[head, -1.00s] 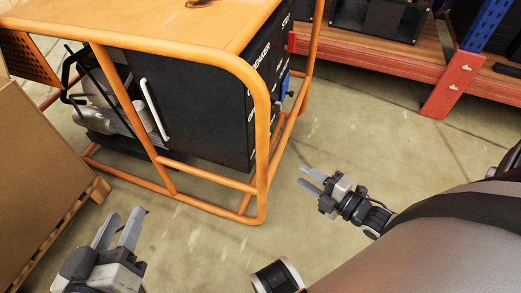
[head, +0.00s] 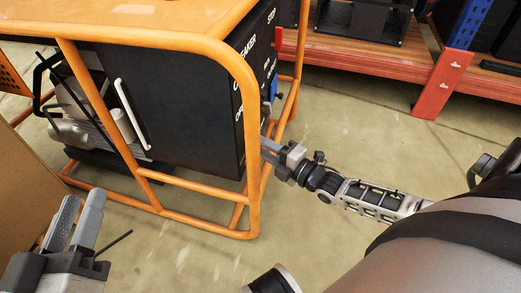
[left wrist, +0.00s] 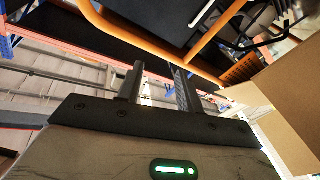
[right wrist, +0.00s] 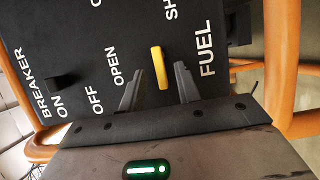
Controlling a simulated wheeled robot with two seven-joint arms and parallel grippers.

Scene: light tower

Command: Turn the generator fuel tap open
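The generator (head: 170,100) is a dark box in an orange tube frame. In the right wrist view its black panel (right wrist: 80,40) carries the words BREAKER, ON, OFF, OPEN and FUEL, with another word partly cut off. The yellow fuel tap handle (right wrist: 159,67) stands between OPEN and FUEL, nearly upright in that picture. My right gripper (right wrist: 160,86) is open, with its fingertips either side of the handle's lower part; contact is not visible. In the head view my right gripper (head: 268,152) is partly behind the frame's corner tube. My left gripper (head: 75,215) is open and empty.
Orange tubes (head: 252,130) run close beside my right gripper. A black breaker switch (right wrist: 60,82) is on the same panel. A cardboard box (head: 25,190) stands at the left. Red and blue shelving (head: 440,80) is at the back right. The floor between is clear.

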